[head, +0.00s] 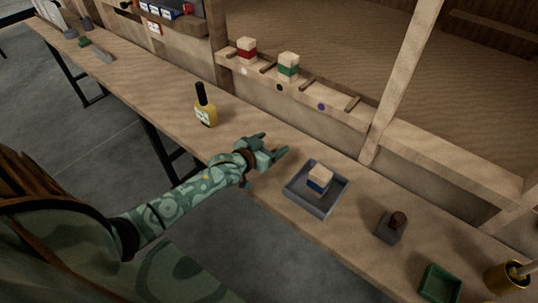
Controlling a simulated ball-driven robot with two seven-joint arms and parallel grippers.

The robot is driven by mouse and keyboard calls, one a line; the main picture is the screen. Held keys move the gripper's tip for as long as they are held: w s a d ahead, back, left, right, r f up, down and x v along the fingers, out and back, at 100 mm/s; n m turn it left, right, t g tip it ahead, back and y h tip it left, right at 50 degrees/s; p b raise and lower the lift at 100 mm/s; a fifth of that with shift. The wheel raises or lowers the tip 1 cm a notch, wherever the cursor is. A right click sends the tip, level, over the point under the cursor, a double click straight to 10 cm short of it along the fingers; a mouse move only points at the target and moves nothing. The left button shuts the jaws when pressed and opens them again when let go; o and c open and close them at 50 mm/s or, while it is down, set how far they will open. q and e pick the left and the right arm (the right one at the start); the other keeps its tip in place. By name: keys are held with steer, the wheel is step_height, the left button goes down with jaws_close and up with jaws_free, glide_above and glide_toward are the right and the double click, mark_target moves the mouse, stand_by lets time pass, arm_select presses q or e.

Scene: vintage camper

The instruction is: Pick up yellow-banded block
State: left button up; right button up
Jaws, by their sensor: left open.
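I see no block with a clearly yellow band. A pale wooden block with a dark blue band (320,180) sits in a grey square tray (296,196) on the bench. A red-banded block (246,50) and a green-banded block (288,67) stand on the slotted ledge behind the bench. My left gripper (274,146) is open and empty over the bench, to the left of and behind the grey tray, apart from every block. My right gripper is not in view.
A yellow bottle with a black neck (206,108) stands left of my gripper. Right of the tray are a stamp-like thing on a grey base (391,227), a green tray (440,285) and a brass pot (508,277). A slanted wooden post (399,85) rises behind.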

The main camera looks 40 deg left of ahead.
arm_select(q)
steer(key=shift+w+f, duration=0.1)
steer(key=shift+w, duration=0.25)
steer(key=c, duration=1.1)
